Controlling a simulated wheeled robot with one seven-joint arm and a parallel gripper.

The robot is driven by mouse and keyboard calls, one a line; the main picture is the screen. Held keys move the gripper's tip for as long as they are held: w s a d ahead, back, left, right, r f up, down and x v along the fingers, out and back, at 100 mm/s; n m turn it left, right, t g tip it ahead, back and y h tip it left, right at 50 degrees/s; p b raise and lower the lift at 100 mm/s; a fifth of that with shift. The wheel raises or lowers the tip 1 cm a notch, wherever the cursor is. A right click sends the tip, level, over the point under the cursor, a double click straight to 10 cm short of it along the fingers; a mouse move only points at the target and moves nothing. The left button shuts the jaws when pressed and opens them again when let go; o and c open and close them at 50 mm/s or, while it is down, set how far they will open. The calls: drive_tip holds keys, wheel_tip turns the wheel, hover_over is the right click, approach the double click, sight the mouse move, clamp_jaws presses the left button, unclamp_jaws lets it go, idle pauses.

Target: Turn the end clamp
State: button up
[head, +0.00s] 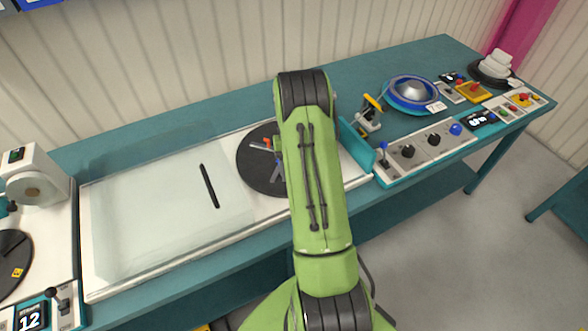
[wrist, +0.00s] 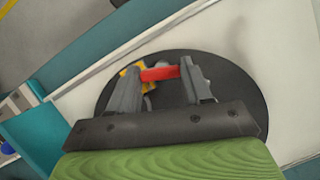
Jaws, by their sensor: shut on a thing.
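A red bar (wrist: 160,73), which looks like the handle of the end clamp, spans the space between the fingers of my gripper (wrist: 162,82) in the wrist view. The fingers are shut on it. A yellow part (wrist: 126,71) and a small grey part show beside it, partly hidden by the left finger. All this lies over a round black disc (wrist: 234,95). In the head view the disc (head: 254,172) is partly covered by my green arm, with a bit of red (head: 267,140) and grey fingertips at its edge.
A translucent cover (head: 150,215) with a black bar handle (head: 209,186) lies left of the disc. A teal upright plate (head: 356,143) and a control panel with knobs (head: 420,147) stand to the right. A blue reel (head: 411,92) sits farther back.

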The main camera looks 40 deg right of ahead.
drive_tip(key=n+h, duration=0.1)
drive_tip(key=n, duration=0.2)
drive_tip(key=shift+w+a, duration=0.1)
drive_tip(key=shift+n, duration=0.5)
drive_tip(key=o, duration=1.1)
drive_tip(key=shift+c, duration=0.2)
drive_tip(key=shift+r, duration=0.1)
drive_tip(key=p+v, duration=0.3)
drive_tip(key=v, duration=1.2)
drive_tip(key=shift+w+a+r, duration=0.2)
drive_tip(key=shift+w, duration=0.2)
